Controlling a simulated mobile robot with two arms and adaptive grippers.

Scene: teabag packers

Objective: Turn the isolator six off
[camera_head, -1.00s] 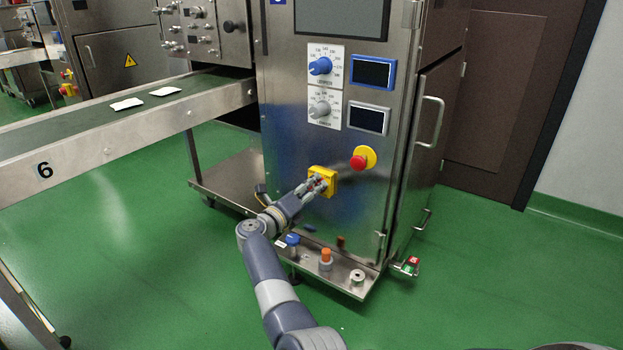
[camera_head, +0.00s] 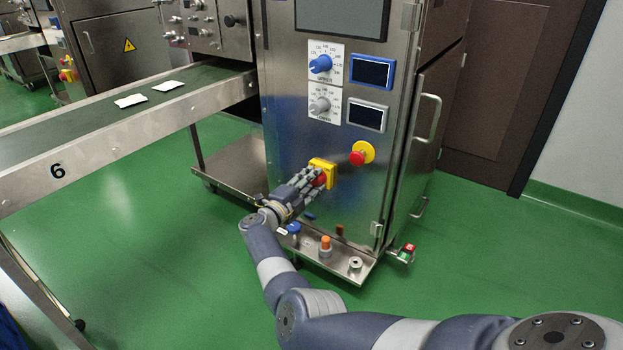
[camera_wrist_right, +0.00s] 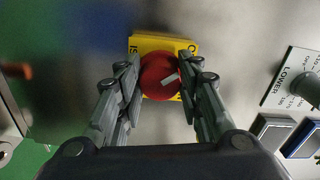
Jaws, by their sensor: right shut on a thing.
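The isolator is a red round knob on a yellow square plate (camera_head: 328,166), low on the front of the steel machine (camera_head: 290,130). The conveyor beside it carries the number 6. My right gripper (camera_head: 316,178) is at the isolator. In the right wrist view the red knob (camera_wrist_right: 160,76), with a pale slanted mark on it, sits between the two fingers of my right gripper (camera_wrist_right: 162,85), which are shut on it. The yellow plate (camera_wrist_right: 146,43) shows behind the knob, its lettering partly covered. My left gripper is not in view.
A red emergency button (camera_head: 357,158) on a yellow disc is right of the isolator. Blue (camera_head: 320,64) and grey (camera_head: 320,104) dials are above. A low ledge (camera_head: 340,266) with small fittings juts out below. The conveyor (camera_head: 120,130) runs left, with two white packets on it.

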